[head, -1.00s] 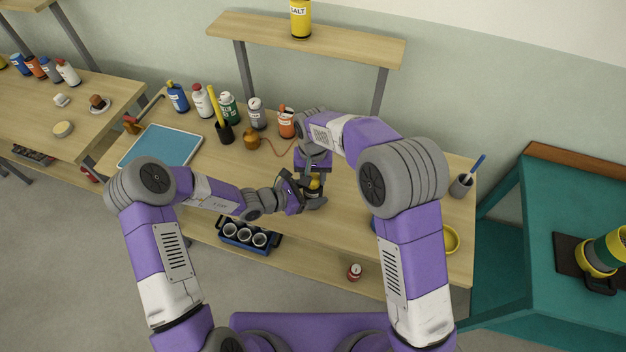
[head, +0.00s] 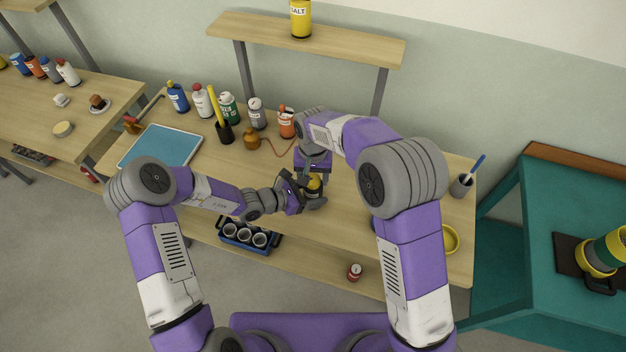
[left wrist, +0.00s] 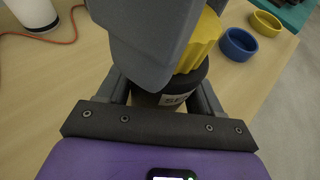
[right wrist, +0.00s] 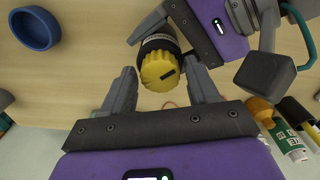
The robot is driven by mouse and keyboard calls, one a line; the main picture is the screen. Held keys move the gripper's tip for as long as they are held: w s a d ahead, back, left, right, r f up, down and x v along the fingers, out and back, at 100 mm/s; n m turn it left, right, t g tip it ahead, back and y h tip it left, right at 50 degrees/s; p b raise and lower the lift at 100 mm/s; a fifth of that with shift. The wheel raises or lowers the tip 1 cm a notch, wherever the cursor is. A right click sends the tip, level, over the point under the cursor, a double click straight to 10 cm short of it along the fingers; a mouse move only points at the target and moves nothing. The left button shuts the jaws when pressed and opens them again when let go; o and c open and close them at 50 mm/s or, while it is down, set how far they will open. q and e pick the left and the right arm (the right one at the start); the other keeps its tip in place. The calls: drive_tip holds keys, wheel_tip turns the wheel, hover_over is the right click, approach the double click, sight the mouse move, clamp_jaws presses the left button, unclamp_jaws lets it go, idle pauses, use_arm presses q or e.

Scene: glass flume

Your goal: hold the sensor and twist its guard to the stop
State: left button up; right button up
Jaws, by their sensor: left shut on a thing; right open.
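The sensor has a dark body (right wrist: 158,42) with a pale label and a ribbed yellow guard (right wrist: 160,70) with a dark mark on its end face. In the left wrist view, my left gripper (left wrist: 165,98) is shut on the dark body, and the yellow guard (left wrist: 203,42) is partly hidden by a grey finger of my right gripper. In the right wrist view, my right gripper (right wrist: 163,84) is open, with a finger on each side of the guard and gaps showing. In the head view, the sensor (head: 314,183) is small between both hands above the workbench.
Several bottles, such as a blue one (head: 177,97), stand along the bench's back. A blue tray (head: 160,147) lies at left. A thin red cable (head: 276,150) runs behind the hands.

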drive_tip(key=n, duration=0.4)
drive_tip(key=shift+n, duration=0.4)
drive_tip(key=n, duration=0.4)
drive_tip(key=shift+c, duration=0.2)
drive_tip(key=c, duration=0.6)
drive_tip(key=m, duration=0.6)
drive_tip(key=shift+m, duration=0.4)
drive_tip(key=o, duration=0.6)
drive_tip(key=shift+o, duration=0.2)
